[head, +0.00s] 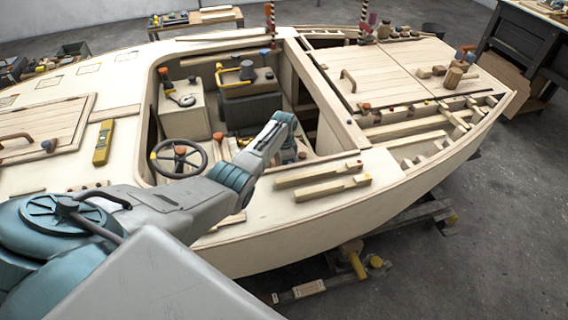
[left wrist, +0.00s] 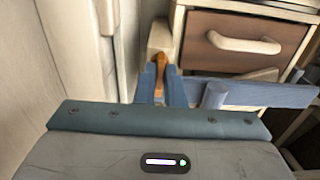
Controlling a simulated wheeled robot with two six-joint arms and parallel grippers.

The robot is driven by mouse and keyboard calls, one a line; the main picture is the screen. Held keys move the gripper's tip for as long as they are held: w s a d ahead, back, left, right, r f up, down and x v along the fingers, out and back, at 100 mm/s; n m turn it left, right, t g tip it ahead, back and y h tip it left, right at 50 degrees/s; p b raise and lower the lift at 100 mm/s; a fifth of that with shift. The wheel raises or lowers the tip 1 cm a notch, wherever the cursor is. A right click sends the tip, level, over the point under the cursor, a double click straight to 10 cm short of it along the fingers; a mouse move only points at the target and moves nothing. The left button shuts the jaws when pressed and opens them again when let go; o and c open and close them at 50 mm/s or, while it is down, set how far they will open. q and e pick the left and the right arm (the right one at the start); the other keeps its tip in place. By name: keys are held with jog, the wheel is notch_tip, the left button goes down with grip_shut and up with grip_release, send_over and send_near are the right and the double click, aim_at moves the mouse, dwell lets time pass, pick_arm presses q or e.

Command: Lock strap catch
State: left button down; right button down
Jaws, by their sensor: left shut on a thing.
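In the left wrist view my left gripper (left wrist: 161,82) has its two blue fingers close together on a small orange-brown lever (left wrist: 159,80). The lever's upper end meets a pale block (left wrist: 160,38), beside a cabinet edge. I take the lever to be the strap catch's; a strap cannot be made out. The fingers hide part of the lever, and whether the catch is locked cannot be told. In the head view my left arm (head: 262,147) reaches into the boat's open cockpit, where its fingertips are not clear. My right gripper is in neither view.
A brown drawer front with a pale handle (left wrist: 245,42) is close right of the fingers. In the cockpit are a steering wheel (head: 178,158) and a dark box with a yellow handle (head: 247,88). A yellow level (head: 103,142) and wooden strips (head: 331,188) lie on deck.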

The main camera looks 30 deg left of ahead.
pick_arm(q)
jog(key=shift+w, duration=0.1)
jog(key=c, duration=1.5)
grip_release()
jog(key=shift+r, duration=0.15)
jog(key=shift+r, duration=0.4)
notch_tip(320, 180, up, 10)
jog(key=shift+f, duration=0.1)
